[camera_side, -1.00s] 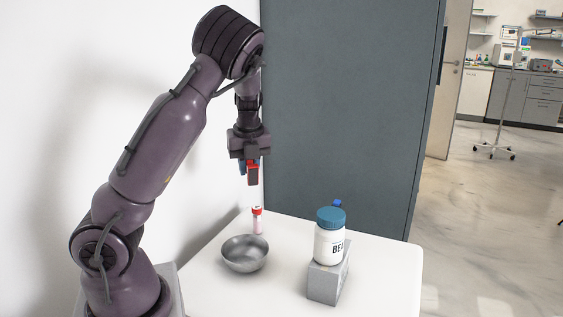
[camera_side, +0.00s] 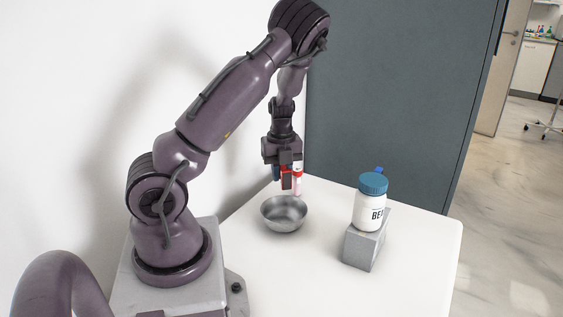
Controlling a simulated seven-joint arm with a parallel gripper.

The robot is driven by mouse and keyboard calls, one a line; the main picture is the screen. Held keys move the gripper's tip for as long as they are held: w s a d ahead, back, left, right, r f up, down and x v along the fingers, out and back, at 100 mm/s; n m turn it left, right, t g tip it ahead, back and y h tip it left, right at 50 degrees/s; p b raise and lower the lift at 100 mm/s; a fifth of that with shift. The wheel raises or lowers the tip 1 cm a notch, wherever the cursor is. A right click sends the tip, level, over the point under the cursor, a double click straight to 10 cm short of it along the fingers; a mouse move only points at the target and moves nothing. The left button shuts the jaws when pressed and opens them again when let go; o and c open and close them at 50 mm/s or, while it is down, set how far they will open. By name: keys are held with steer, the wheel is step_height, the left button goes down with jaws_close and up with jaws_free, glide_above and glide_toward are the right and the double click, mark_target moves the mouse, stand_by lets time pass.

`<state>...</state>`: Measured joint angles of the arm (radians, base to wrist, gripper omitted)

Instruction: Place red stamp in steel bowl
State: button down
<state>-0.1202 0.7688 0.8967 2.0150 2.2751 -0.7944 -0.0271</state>
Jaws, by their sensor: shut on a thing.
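My gripper (camera_side: 286,181) points down and is shut on the red stamp (camera_side: 283,171), which shows only as a small red patch between and behind the dark fingers. The steel bowl (camera_side: 284,214) stands on the white table. The fingertips are a little above the bowl's far rim in the picture; the exact distance in depth cannot be told. The inside of the bowl that shows looks empty.
A white bottle with a blue lid (camera_side: 370,205) stands at a grey block (camera_side: 363,250) to the right. The table's (camera_side: 420,255) right side is clear.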

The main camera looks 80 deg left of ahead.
glide_above(281, 216)
steer(key=shift+f, duration=4.3)
steer(key=c, duration=0.9)
jaws_free()
step_height(281, 216, up, 7)
steer(key=shift+w+r, duration=0.1)
